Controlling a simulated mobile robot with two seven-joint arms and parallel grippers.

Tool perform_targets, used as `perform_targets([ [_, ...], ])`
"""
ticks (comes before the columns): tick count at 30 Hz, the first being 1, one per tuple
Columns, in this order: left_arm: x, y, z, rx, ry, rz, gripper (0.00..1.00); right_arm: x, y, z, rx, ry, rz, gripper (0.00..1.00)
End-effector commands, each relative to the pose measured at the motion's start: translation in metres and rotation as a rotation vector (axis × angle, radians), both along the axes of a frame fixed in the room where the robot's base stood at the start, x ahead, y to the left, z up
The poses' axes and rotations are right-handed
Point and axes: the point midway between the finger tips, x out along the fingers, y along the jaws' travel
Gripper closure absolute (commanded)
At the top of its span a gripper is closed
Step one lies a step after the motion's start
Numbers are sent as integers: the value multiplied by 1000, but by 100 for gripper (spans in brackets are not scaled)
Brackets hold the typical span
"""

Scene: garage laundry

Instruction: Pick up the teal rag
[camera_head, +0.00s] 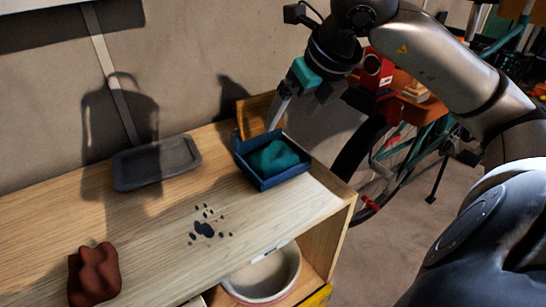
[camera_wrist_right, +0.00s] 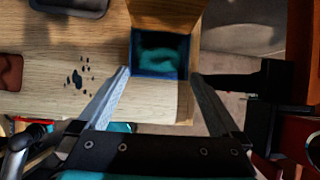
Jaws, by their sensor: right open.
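The teal rag (camera_head: 275,157) lies crumpled inside a small blue box (camera_head: 268,184) on the right end of the wooden bench top. In the right wrist view the rag (camera_wrist_right: 166,50) is partly in shadow, within the box (camera_wrist_right: 158,74). My right gripper (camera_head: 292,110) is open and empty above and behind the box, in front of the wall. In the right wrist view the gripper's fingers (camera_wrist_right: 159,80) are spread apart, with the box beyond their tips. My left gripper is not in view.
A wooden panel (camera_head: 257,113) stands upright behind the box. A dark grey tray (camera_head: 157,162), dark spots (camera_head: 205,229) and a reddish-brown lump (camera_head: 95,274) are on the bench top (camera_head: 150,235). A white bowl (camera_head: 262,278) sits on the shelf below. A bicycle stands to the right.

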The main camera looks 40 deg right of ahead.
Motion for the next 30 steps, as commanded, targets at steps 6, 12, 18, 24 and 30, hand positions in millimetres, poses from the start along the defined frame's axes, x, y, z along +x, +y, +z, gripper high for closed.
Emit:
perform_targets([
  [6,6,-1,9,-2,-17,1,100,20,-2,-38,3,2,1,0],
  [12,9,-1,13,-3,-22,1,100,30,-3,-53,2,0,4,0],
  [18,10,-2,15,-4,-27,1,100,37,-4,-63,5,-1,2,0],
  [24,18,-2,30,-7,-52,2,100,54,-6,-88,5,-1,3,0],
  [30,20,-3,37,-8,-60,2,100,60,-8,-98,2,0,3,0],
])
